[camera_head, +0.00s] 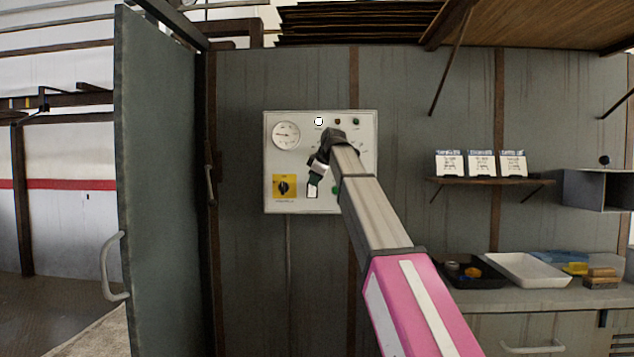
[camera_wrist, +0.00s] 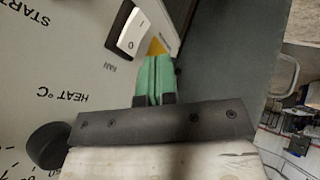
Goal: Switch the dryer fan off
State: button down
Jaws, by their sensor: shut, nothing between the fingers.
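The dryer's control panel (camera_head: 300,205) is a pale plate on the grey wall. Its fan switch (camera_head: 313,191) is a white rocker in a dark frame, low on the panel. In the wrist view the fan switch (camera_wrist: 128,28) stands beside the word FAN, tilted in its frame. My gripper (camera_head: 314,181) is in front of the panel, just above the rocker in the head view. In the wrist view the green fingers of my gripper (camera_wrist: 158,62) are together and empty, close beside the rocker. I cannot tell whether they touch the panel. My arm hides the panel's middle.
A round gauge (camera_head: 286,135) and a yellow plate with a black rotary switch (camera_head: 283,186) are on the panel's left. A black heat knob (camera_wrist: 60,150) is near my gripper. An open grey door (camera_head: 155,190) stands left; a bench with trays (camera_head: 530,270) lies right.

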jog(key=w+r+v, duration=0.1)
jog(key=v, duration=0.8)
jog(key=shift+w+d+r, duration=0.2)
jog(key=shift+d+r, duration=0.05)
jog(key=shift+r, duration=0.15)
jog(key=shift+f, duration=0.1)
jog(key=s+d+f+m+g+h, duration=0.1)
jog(key=d+f+m, duration=0.2)
jog(key=f, duration=1.1)
jog(key=s+d+f+m+g+h, duration=0.1)
jog(key=d+f+m, duration=0.15)
jog(key=f, duration=1.15)
jog(key=s+d+f+m+g+h, duration=0.1)
jog(key=d+f+m, duration=0.25)
jog(key=f, duration=1.15)
jog(key=s+d+f+m+g, duration=0.1)
jog(key=s+d+f+m, duration=0.2)
jog(key=s+f, duration=1)
jog(key=s+d+f+m+g+h, duration=0.1)
jog(key=s+d+f+m, duration=0.3)
jog(key=s+f, duration=0.9)
jog(key=d+f+g, duration=0.1)
jog(key=d+f, duration=0.2)
jog(key=f, duration=0.3)
jog(key=shift+d+f+h, duration=0.25)
jog(key=shift+f+h, duration=0.05)
